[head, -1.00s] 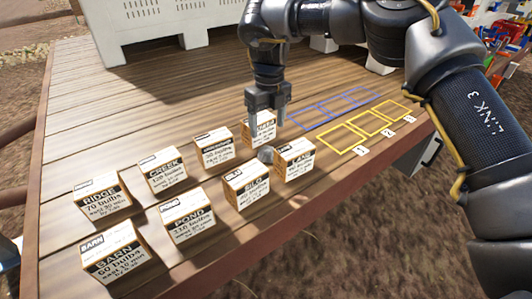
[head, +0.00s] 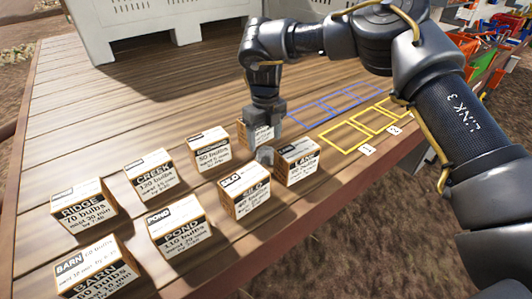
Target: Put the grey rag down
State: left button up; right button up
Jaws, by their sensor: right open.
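I cannot tell whether a fingertip touches that box. My left gripper is not in view.
Boxes labelled RIDGE (head: 83,208), CREEK (head: 152,175), POND (head: 178,229) and BARN (head: 97,272) stand in rows on the wooden deck (head: 120,120). Yellow outlines (head: 345,137) and blue outlines (head: 310,116) lie empty at right. A white crate (head: 150,32) stands behind.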

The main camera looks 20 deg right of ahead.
aim_at(266, 150)
jog(key=shift+s+a, duration=0.1)
jog(key=shift+s+f+p, duration=0.1)
jog(key=shift+f+p, duration=0.15)
jog(key=shift+p, duration=0.1)
jog(key=f, duration=0.1)
jog(key=f+p, duration=0.1)
jog(key=f, duration=0.1)
jog(key=shift+d+f+p, duration=0.25)
jog(key=shift+f+p, duration=0.1)
jog(key=shift+p, duration=0.05)
jog(key=shift+f, duration=0.5)
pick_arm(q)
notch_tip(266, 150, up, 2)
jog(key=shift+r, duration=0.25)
pick_arm(e)
jog(key=shift+a, duration=0.1)
jog(key=shift+r, duration=0.1)
jog(key=c, duration=1.1)
